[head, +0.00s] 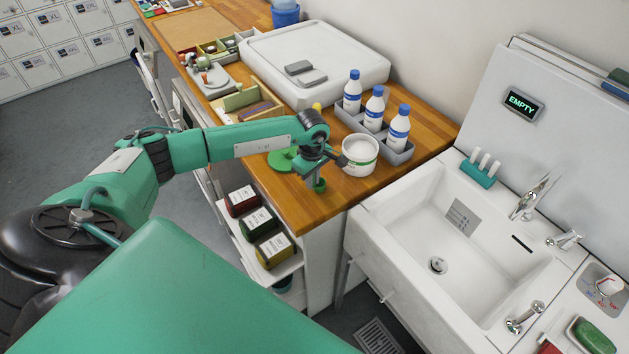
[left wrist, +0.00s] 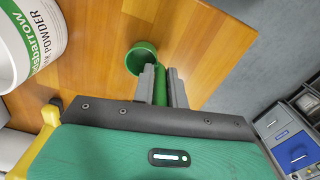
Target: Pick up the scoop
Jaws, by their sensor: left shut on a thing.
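My left gripper (head: 316,172) is over the front end of the wooden counter, beside the powder tub. It is shut on the green scoop (head: 320,186), whose lower part shows below the fingers. In the left wrist view the two grey fingers (left wrist: 164,82) close on the scoop's handle, and its round hollow cup (left wrist: 139,60) sticks out past them. I cannot tell whether the scoop touches the counter. The open white tub (head: 360,160) with a green label stands just right of the gripper; it also shows in the left wrist view (left wrist: 30,42). My right gripper is out of view.
A green disc (head: 281,160) lies on the counter (head: 428,150) behind my arm. Several blue-capped bottles (head: 352,92) stand in a grey rack behind the tub. A white sink (head: 480,235) adjoins on the right. Packets (head: 259,222) sit on a shelf below the counter.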

